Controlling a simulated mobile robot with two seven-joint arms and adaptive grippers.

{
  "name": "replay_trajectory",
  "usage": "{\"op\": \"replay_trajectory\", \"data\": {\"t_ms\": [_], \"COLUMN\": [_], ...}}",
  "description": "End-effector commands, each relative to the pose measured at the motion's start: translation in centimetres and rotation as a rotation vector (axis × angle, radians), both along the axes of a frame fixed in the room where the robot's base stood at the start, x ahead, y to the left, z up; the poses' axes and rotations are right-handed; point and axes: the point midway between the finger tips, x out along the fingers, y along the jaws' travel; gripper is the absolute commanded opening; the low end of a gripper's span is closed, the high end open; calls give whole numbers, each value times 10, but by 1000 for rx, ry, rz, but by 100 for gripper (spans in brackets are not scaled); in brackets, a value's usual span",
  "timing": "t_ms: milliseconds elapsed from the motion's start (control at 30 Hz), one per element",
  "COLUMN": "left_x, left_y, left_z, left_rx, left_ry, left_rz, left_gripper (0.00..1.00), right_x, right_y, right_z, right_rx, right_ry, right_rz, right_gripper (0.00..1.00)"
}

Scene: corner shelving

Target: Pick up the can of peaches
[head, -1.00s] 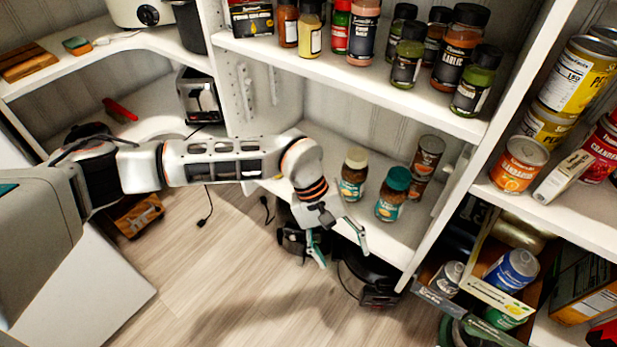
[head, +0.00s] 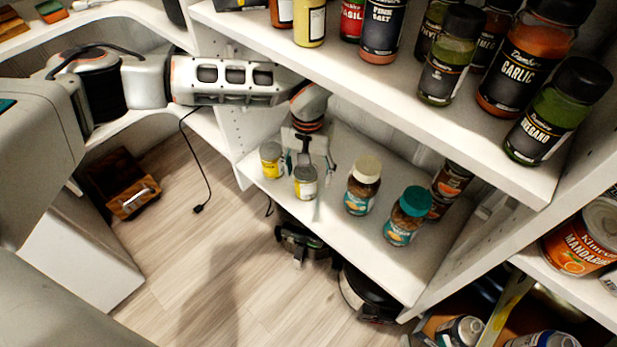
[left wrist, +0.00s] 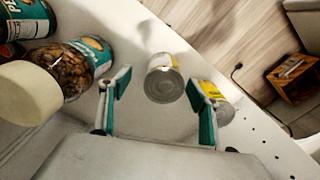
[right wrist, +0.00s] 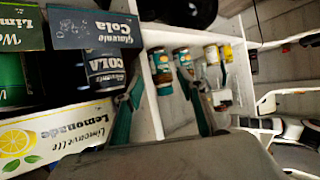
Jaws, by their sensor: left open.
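Two small cans with yellow labels stand on the middle shelf. One can (head: 305,183) is nearer the shelf's front edge, and the other can (head: 271,160) stands to its left. I cannot read either label, so I cannot tell which holds peaches. My left gripper (head: 308,166) is open, with its fingers spread behind the nearer can. In the left wrist view that can (left wrist: 162,80) shows between and beyond the fingertips. The other can (left wrist: 222,104) is partly hidden by the right finger. My right gripper (right wrist: 160,80) is open and empty, seen only in the right wrist view.
A cream-lidded jar (head: 363,185) and a teal-lidded jar (head: 407,216) stand right of the cans. A shelf of spice bottles (head: 380,75) overhangs from above. Black appliances (head: 365,290) sit on the floor below. Drink boxes (right wrist: 95,28) are close to my right gripper.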

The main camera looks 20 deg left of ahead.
Motion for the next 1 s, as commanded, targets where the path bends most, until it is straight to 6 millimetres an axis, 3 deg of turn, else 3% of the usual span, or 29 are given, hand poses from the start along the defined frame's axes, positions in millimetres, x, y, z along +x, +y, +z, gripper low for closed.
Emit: {"op": "replay_trajectory", "data": {"t_ms": [33, 167, 467, 733, 767, 933, 1000], "left_x": [-3, -2, -2, 2, 2, 2, 2], "left_y": [0, 2, 8, 8, 8, 8, 8], "left_z": [-12, -20, -63, -61, -60, -61, -61], "left_rx": [0, -1, -1, -1, -1, 0, 0], "left_ry": [10, 9, 16, 1, 1, 2, 2], "left_rz": [1, 2, 0, 0, 0, 0, 0], "left_gripper": [62, 62, 62, 62, 59, 15, 11], "right_x": [-1, 0, 2, 1, 1, 2, 2], "right_y": [1, 3, 17, 25, 24, 24, 23], "right_z": [-3, 0, 2, 6, 6, 6, 6], "right_rx": [7, 19, 116, 157, 157, 155, 155], "right_ry": [6, 1, 3, 3, 3, 3, 3], "right_rz": [-2, -4, -27, -34, -34, -36, -36], "right_gripper": [40, 40, 40, 40, 40, 40, 40]}}
